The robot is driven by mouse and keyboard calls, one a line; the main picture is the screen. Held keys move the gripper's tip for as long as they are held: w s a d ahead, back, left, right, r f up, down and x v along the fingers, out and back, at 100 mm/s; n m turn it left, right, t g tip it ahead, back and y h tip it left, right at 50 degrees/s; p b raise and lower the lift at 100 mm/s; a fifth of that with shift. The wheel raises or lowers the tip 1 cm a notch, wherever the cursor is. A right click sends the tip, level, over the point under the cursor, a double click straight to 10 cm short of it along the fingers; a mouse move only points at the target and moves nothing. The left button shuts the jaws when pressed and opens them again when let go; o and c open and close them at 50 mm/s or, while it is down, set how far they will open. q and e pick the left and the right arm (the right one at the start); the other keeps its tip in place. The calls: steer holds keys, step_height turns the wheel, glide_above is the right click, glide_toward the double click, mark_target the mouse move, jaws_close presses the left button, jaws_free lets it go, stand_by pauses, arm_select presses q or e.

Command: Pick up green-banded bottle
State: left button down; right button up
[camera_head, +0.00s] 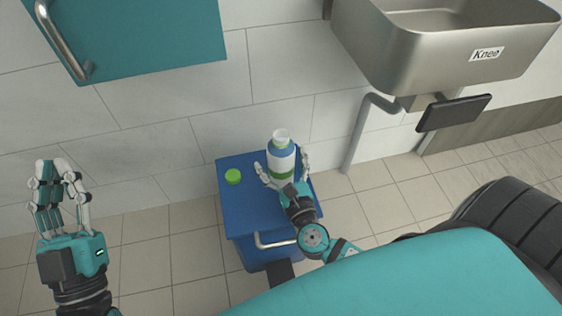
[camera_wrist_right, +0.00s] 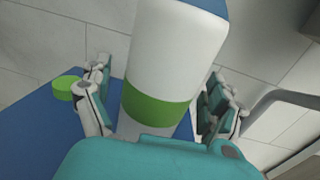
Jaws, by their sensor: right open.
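The green-banded bottle (camera_head: 282,158) stands upright on the blue cabinet top, white with a blue shoulder and a green band low down. In the right wrist view the bottle (camera_wrist_right: 174,65) fills the middle, its top cut off by the frame. My right gripper (camera_head: 282,171) is open at the bottle, with fingers on both sides of it. In the right wrist view my right gripper (camera_wrist_right: 155,100) shows gaps beside the bottle, widest on the right. My left gripper (camera_head: 60,180) is raised at the far left, fingers extended, open and empty.
A green cap (camera_head: 233,176) lies on the blue cabinet (camera_head: 240,215), left of the bottle. A steel sink (camera_head: 430,55) with a pipe (camera_head: 357,140) is on the wall at right. A teal cupboard (camera_head: 140,40) hangs at upper left. Tiled floor lies around the cabinet.

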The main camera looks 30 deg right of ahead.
steer(key=c, duration=1.8)
steer(key=shift+o, duration=0.2)
steer(key=shift+r, duration=0.1)
